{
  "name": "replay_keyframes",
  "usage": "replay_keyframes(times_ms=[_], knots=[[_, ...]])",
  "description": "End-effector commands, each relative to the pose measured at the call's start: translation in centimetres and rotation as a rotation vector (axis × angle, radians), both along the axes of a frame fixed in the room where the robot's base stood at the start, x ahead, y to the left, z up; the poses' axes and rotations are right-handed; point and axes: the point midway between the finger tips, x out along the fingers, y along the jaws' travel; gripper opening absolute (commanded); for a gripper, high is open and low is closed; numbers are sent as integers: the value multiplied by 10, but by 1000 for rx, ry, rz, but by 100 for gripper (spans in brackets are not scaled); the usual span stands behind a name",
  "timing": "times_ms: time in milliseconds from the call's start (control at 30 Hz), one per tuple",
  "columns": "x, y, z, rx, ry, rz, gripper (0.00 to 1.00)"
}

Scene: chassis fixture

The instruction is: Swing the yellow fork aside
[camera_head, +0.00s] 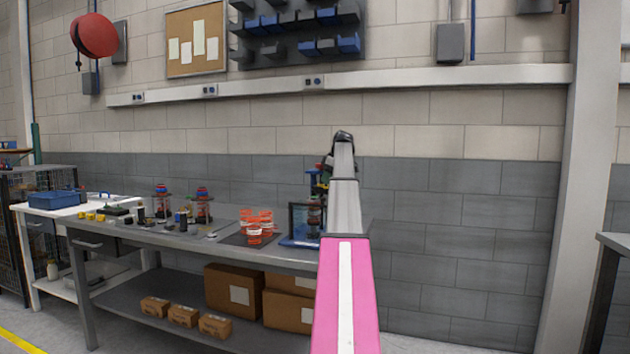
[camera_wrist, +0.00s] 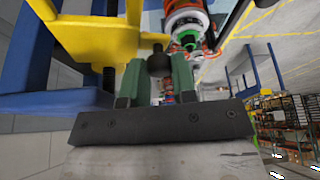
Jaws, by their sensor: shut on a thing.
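The yellow fork (camera_wrist: 98,42) fills the upper left of the wrist view, beside a blue frame (camera_wrist: 25,55). My gripper (camera_wrist: 157,80) has its two green fingers on either side of a black knob (camera_wrist: 158,62) next to the fork, and is shut on it. How the knob joins the fork is hard to make out. A round assembly with white, red and green parts (camera_wrist: 188,22) is just right of the fingers. In the head view the blue fixture (camera_head: 300,242) stands at the bench's right end; my arm hides part of it and most of the gripper.
Orange-red ringed parts (camera_head: 257,222) sit on a dark mat left of the fixture. Two assemblies with red and blue tops (camera_head: 201,205), small yellow parts (camera_head: 88,216) and a blue bin (camera_head: 52,199) are farther left.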

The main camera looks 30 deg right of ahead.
Motion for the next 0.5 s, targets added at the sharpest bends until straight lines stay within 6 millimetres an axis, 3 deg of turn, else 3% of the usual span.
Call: replay_keyframes(times_ms=[200,500], knots=[[-5,-16,1,-1,0,48,0],[-7,-20,0,-1,0,65,0]])
